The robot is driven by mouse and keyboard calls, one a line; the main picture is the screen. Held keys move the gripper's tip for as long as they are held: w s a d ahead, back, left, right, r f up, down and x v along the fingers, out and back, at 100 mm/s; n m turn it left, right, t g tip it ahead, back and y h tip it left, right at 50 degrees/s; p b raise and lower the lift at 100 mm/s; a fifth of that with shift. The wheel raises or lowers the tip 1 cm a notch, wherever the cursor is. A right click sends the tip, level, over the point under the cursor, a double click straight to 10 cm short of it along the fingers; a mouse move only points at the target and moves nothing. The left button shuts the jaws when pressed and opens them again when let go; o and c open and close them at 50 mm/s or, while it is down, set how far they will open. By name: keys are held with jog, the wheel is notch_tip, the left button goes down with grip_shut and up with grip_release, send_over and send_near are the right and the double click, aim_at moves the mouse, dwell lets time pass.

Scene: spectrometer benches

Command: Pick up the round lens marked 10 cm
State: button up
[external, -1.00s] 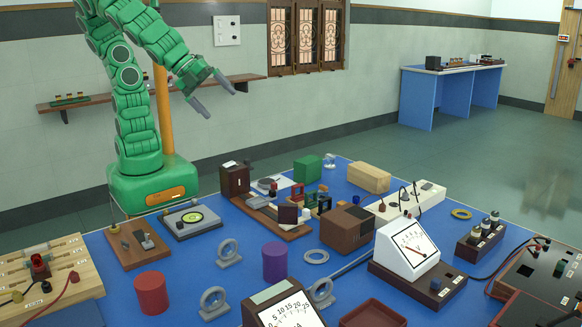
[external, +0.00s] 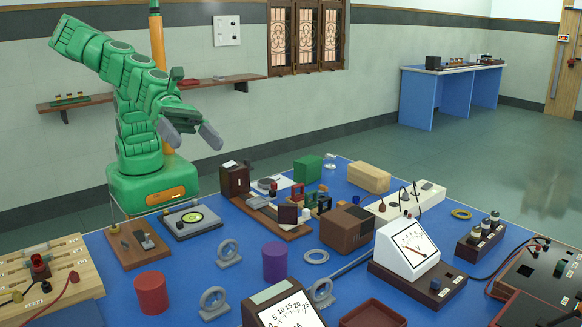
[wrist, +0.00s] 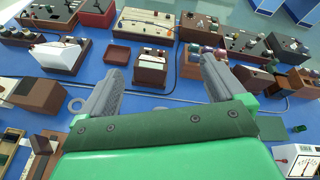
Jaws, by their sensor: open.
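Several grey round lenses in ring holders stand on the blue table in the external view: one near the middle (external: 228,252), one nearer the front (external: 214,302) and one behind the front meter (external: 321,292). Their markings are too small to read, so I cannot tell which is 10 cm. My gripper (external: 190,135) is open and empty, above the table's back left side, well away from the lenses. Its two grey fingers also show spread in the wrist view (wrist: 163,65).
A red cylinder (external: 151,293) and a purple cylinder (external: 275,263) stand beside the lenses. A brown box (external: 346,228), a white-faced meter (external: 407,248) and a wooden board (external: 45,270) crowd the table. Small blue gaps lie between them.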

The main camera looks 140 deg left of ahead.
jog(key=d+f+m+h, duration=0.2)
jog(key=d+f+m, duration=0.1)
send_near(210, 294)
jog(key=f, duration=0.2)
jog(key=shift+a+f+n, duration=0.25)
jog(key=shift+a+n, duration=0.05)
jog(key=shift+a, duration=0.05)
jog(key=shift+x, duration=3.85)
jog(key=shift+f, duration=0.1)
jog(key=c, duration=1.2)
